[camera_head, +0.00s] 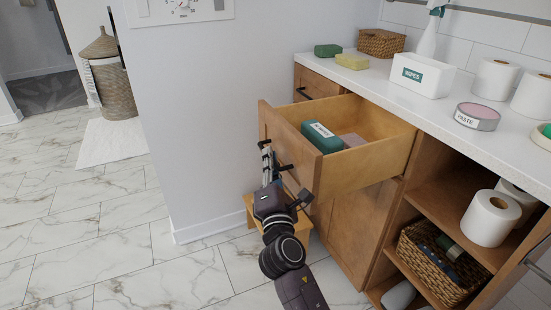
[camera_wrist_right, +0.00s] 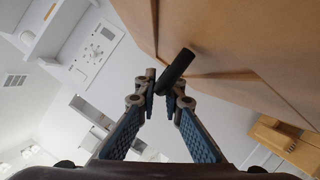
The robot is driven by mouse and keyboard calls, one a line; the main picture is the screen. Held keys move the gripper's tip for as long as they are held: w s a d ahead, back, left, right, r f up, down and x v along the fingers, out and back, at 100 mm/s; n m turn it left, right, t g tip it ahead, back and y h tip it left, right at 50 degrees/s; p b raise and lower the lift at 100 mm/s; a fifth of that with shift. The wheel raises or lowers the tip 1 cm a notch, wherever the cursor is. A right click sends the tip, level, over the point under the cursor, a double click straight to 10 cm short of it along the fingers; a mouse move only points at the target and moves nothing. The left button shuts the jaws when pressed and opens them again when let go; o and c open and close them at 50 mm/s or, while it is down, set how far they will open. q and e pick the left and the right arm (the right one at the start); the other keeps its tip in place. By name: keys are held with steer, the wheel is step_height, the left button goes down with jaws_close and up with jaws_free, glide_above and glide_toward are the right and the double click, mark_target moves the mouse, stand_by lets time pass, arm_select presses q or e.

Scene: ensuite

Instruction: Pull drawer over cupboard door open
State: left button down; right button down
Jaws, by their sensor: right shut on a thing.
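The wooden drawer (camera_head: 352,176) stands pulled well out of the cabinet, above the cupboard door (camera_head: 352,232), which is closed. Inside the drawer lie a green packet with a white label (camera_head: 321,135) and a pinkish block (camera_head: 352,140). My right gripper (camera_head: 273,166) is at the drawer's front. In the right wrist view its two fingers (camera_wrist_right: 166,88) are shut on the dark bar handle (camera_wrist_right: 176,70) of the drawer front. My left gripper is not in view.
A small wooden stool (camera_head: 249,211) stands under the drawer by the wall. The white counter (camera_head: 385,80) holds a wipes box (camera_head: 422,74), toilet rolls and sponges. Open shelves to the right hold a wicker basket (camera_head: 436,285).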

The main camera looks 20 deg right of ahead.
steer(key=shift+f, duration=0.1)
steer(key=c, duration=2.3)
jaws_free()
steer(key=v, duration=1.2)
